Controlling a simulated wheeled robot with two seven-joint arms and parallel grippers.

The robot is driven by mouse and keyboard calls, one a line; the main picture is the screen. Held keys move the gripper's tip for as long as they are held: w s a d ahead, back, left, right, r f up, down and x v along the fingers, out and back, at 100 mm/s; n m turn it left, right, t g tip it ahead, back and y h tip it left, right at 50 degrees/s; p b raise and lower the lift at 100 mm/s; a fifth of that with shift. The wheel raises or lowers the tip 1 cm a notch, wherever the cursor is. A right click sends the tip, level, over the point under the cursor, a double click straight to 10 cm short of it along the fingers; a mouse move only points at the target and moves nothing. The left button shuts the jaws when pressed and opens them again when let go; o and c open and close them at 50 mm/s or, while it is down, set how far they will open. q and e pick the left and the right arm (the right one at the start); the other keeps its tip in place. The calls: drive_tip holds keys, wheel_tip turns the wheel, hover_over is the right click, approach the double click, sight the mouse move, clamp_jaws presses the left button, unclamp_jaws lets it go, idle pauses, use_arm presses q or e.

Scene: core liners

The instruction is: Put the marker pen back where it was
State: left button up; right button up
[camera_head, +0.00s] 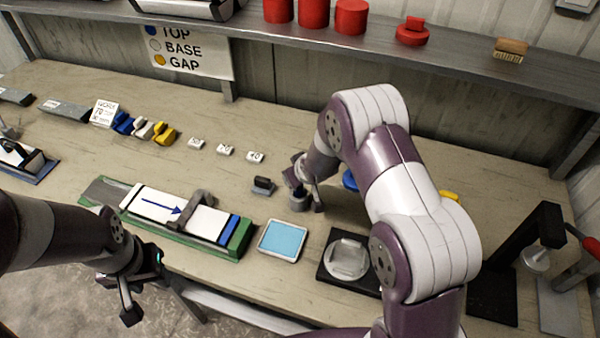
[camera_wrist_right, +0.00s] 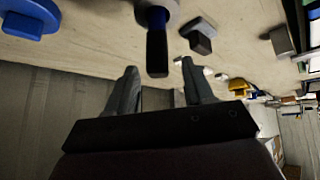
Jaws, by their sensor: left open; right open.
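The marker pen (camera_wrist_right: 157,48) is a dark stick with blue on it, in the right wrist view. It projects from a round grey holder (camera_wrist_right: 150,12) on the bench; how deep it sits is hidden. My right gripper (camera_wrist_right: 160,72) is open, its two fingers apart on either side of the pen's free end. I see no contact. In the head view my right gripper (camera_head: 308,192) is over the bench beside the small grey holder (camera_head: 297,208), and the pen is hard to make out. My left gripper (camera_head: 128,298) is open and empty at the bench's front edge.
A core liner with a blue arrow (camera_head: 155,207) lies in a green-ended tray (camera_head: 240,240). Next to it are a dark stamp-like block (camera_head: 263,186), a blue pad (camera_head: 281,241) and a black plate with a clear dish (camera_head: 346,258). Small white number cards (camera_head: 225,149) stand behind.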

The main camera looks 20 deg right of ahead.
drive_tip(key=a+v, duration=0.1)
drive_tip(key=v, duration=1.1)
drive_tip(key=s+d+r+m+g, duration=0.1)
drive_tip(key=s+g, duration=0.2)
drive_tip(key=s, duration=0.6)
drive_tip(key=s+d+r+m+g, duration=0.1)
drive_tip(key=s+g, duration=0.1)
drive_tip(key=s, duration=0.8)
drive_tip(key=shift+d+r+m+g+h, duration=0.25)
drive_tip(key=shift+r+m+g+h, duration=0.1)
drive_tip(key=shift+m+g+h, duration=0.05)
drive_tip(key=shift+s, duration=0.2)
